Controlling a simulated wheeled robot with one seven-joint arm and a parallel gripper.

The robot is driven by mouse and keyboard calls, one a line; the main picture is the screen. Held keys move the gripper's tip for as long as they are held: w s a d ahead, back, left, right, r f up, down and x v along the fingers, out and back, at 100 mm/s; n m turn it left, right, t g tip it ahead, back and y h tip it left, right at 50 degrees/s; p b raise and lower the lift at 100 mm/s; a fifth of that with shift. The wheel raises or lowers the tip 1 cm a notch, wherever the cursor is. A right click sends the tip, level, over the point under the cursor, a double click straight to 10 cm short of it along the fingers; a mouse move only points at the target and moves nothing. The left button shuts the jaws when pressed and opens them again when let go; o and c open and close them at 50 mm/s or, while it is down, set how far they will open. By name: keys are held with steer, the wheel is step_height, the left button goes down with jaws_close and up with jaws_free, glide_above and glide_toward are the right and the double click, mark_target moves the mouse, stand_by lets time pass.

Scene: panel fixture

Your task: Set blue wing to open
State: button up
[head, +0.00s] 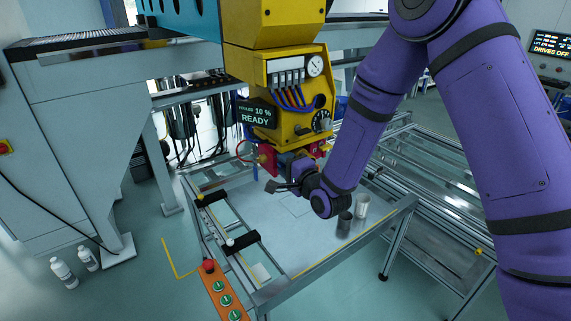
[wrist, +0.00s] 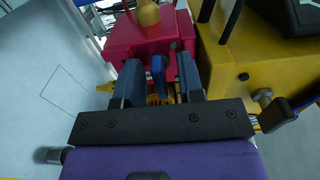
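The blue wing (wrist: 158,72) is a small upright tab at the front of a red block (wrist: 122,40) in the wrist view. My gripper (wrist: 160,80) has its two dark fingers apart, one on each side of the blue wing, with a visible gap to it. I cannot tell how deep the wing sits between the fingers. In the head view my gripper (head: 284,180) is just below the red block (head: 266,157) under the yellow machine head (head: 290,100). The wing cannot be made out clearly there.
A pale table (head: 300,240) lies below, with a dark cup (head: 344,222) and a light cup (head: 362,205) at its right. An orange button panel (head: 222,293) is at the front. The yellow housing (wrist: 240,65) stands close on the right in the wrist view.

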jaws_close()
steer(key=shift+n, duration=0.3)
steer(key=n, duration=0.3)
steer(key=shift+n, duration=0.3)
steer(key=n, duration=0.4)
steer(key=shift+n, duration=0.3)
steer(key=n, duration=0.4)
steer(key=shift+n, duration=2.5)
